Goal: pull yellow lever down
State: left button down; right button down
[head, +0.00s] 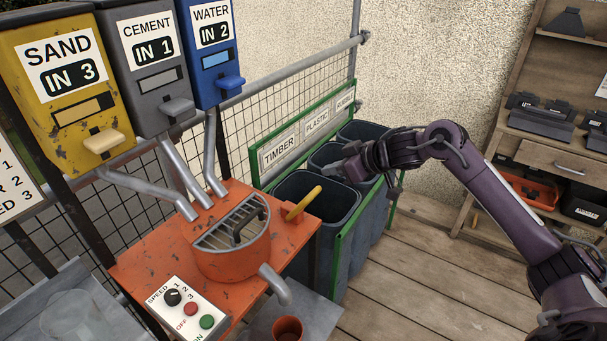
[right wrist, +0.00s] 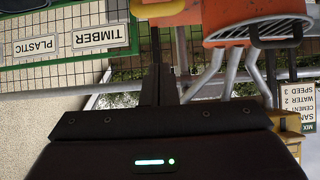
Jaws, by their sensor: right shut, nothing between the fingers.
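The yellow lever (head: 304,203) sticks up at a slant, toward the upper right, from an orange block (head: 293,222) on the right side of the orange mixer (head: 236,262). My right gripper (head: 335,171) is shut and empty. In the head view it appears above and to the right of the lever, apart from it, over the dark bins. In the right wrist view its closed fingers (right wrist: 164,84) point toward the orange parts at the top. My left gripper is not in view.
Sand (head: 62,105), cement (head: 143,103) and water (head: 211,85) dispensers hang behind the mixer, with pipes leading down to it. Dark bins (head: 330,203) in a green frame stand right of the lever. A speed panel (head: 186,309) is in front. The wooden floor at right is clear.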

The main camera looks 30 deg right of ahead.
aim_at(314, 192)
jog(key=shift+s+a+r, duration=0.15)
jog(key=shift+r, duration=0.4)
jog(key=w+f+p, duration=0.1)
jog(key=f, duration=0.1)
jog(key=w+a+f+p, duration=0.1)
jog(key=f, duration=0.2)
jog(key=w+a+f+p, duration=0.1)
jog(key=w+f, duration=0.1)
jog(key=f, duration=0.1)
jog(key=shift+a, duration=0.2)
jog(key=shift+w, duration=0.1)
jog(key=shift+f, duration=0.1)
